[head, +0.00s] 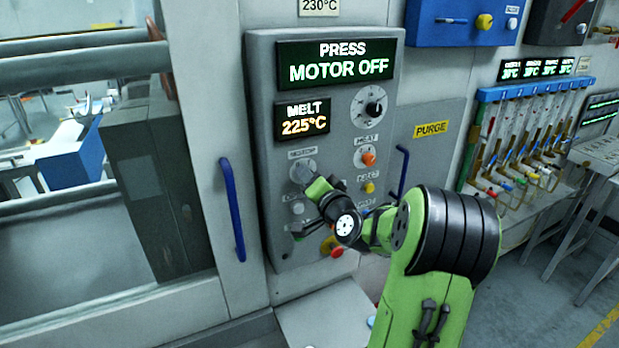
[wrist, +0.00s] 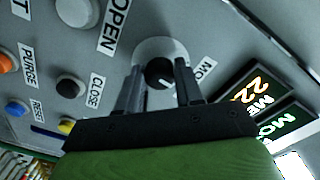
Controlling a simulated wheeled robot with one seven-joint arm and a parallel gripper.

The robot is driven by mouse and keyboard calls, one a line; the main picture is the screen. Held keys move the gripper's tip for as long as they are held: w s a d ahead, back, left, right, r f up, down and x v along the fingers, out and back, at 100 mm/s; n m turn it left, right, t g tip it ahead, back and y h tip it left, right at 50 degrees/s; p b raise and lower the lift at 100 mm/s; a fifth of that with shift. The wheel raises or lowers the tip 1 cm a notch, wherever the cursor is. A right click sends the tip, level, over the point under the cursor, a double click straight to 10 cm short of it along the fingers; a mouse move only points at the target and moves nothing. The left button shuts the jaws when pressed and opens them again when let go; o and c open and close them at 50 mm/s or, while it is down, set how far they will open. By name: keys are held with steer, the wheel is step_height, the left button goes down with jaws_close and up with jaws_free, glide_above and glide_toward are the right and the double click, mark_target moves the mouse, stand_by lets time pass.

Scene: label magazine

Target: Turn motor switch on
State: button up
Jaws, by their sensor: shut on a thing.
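The motor switch is a black round knob (wrist: 159,72) with a white pointer mark on a pale round plate. In the wrist view its label, partly hidden, begins with "MO". My gripper (wrist: 160,66) has one finger on each side of the knob and is shut on it. In the head view my gripper (head: 310,183) is at the switch plate (head: 303,169) on the left of the control panel, and hides the knob. The upper display (head: 336,62) reads "PRESS MOTOR OFF".
A lower display (head: 306,121) reads "MELT 225°C". Another dial (head: 370,106) and the heat knob (head: 368,158) are on the panel's right. The open button (wrist: 76,10) and close button (wrist: 70,86) sit close to my fingers. A blue handle (head: 232,209) stands left of the panel.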

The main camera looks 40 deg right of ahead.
steer(key=m+p, duration=0.1)
steer(key=m, duration=0.4)
steer(key=shift+r, duration=0.1)
steer(key=shift+m+p, duration=0.3)
stand_by(0.4)
steer(key=o, duration=1)
steer(key=shift+o, duration=0.2)
steer(key=shift+s, duration=0.1)
steer(key=b+v, duration=0.5)
steer(key=v, duration=1)
steer(key=shift+s, duration=0.4)
steer(key=shift+r, duration=0.1)
